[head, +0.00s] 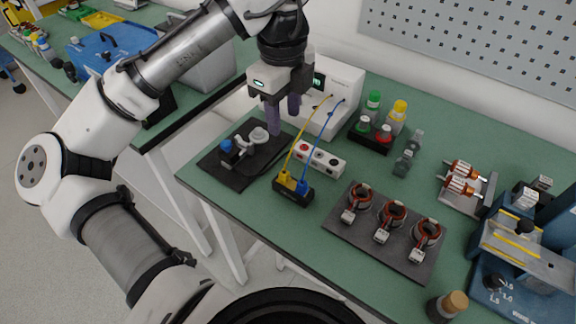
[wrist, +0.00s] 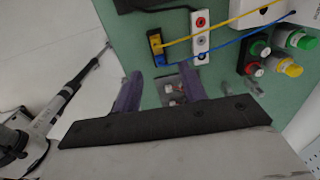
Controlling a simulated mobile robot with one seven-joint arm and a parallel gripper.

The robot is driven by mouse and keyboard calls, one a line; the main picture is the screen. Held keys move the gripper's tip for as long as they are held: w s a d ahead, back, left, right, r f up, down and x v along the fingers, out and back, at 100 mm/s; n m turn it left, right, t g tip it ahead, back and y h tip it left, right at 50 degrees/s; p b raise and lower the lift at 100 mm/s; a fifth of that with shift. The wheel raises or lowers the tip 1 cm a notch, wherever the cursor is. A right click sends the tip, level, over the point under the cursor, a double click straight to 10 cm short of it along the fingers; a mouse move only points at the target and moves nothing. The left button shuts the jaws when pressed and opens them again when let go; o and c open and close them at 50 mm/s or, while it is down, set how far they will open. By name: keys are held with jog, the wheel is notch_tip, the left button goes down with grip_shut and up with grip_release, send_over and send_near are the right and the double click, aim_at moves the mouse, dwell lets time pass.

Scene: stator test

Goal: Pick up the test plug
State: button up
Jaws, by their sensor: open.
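A yellow test plug (head: 285,178) and a blue test plug (head: 303,186) sit side by side in a black holder (head: 293,193) on the green bench. Their yellow and blue cables run to a white instrument (head: 337,88). In the wrist view the yellow plug (wrist: 156,41) and blue plug (wrist: 160,60) lie just beyond the fingertips. My gripper (head: 284,118) is open and empty, its purple fingers apart, raised above the bench behind the plugs. The fingers also frame the bottom of the wrist view (wrist: 160,80). No finger touches a plug.
A white socket box (head: 320,160) stands beside the holder. A black plate with a clamp (head: 240,170) lies to the left. Stators on a dark mat (head: 340,232) lie to the right.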

send_over(284, 171)
jog(key=f, duration=0.8)
jog(key=shift+w+a+f, duration=0.1)
jog(key=shift+w+f, duration=0.15)
jog(key=shift+w, duration=0.15)
jog(key=shift+s+f, duration=0.2)
jog(key=shift+f, duration=1.15)
jog(key=shift+s+f, duration=0.15)
jog(key=shift+f, duration=1.2)
jog(key=shift+c, duration=0.4)
grip_shut()
